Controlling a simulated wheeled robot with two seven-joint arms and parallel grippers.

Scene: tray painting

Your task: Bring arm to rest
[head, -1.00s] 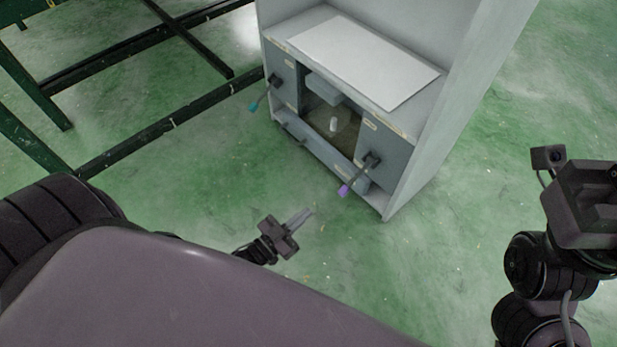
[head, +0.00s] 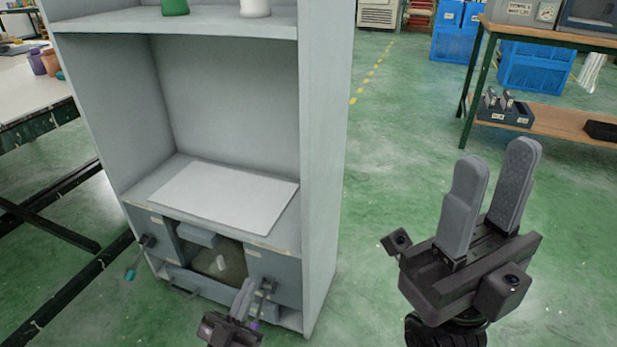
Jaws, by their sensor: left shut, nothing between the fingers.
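My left gripper (head: 245,290) is low in the head view, in front of the lower right of a grey cabinet (head: 325,150). Its fingers are together with nothing seen between them. My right gripper (head: 500,165) is at the right, clear of the cabinet. Its two fingers point up with an empty gap between them. Much of both arms is out of view.
A white sheet (head: 225,195) lies on the cabinet's middle shelf. A tool with a teal tip (head: 130,275) hangs at its lower left. Green floor (head: 400,120) is open to the right, before a workbench (head: 560,38) and blue crates (head: 535,68).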

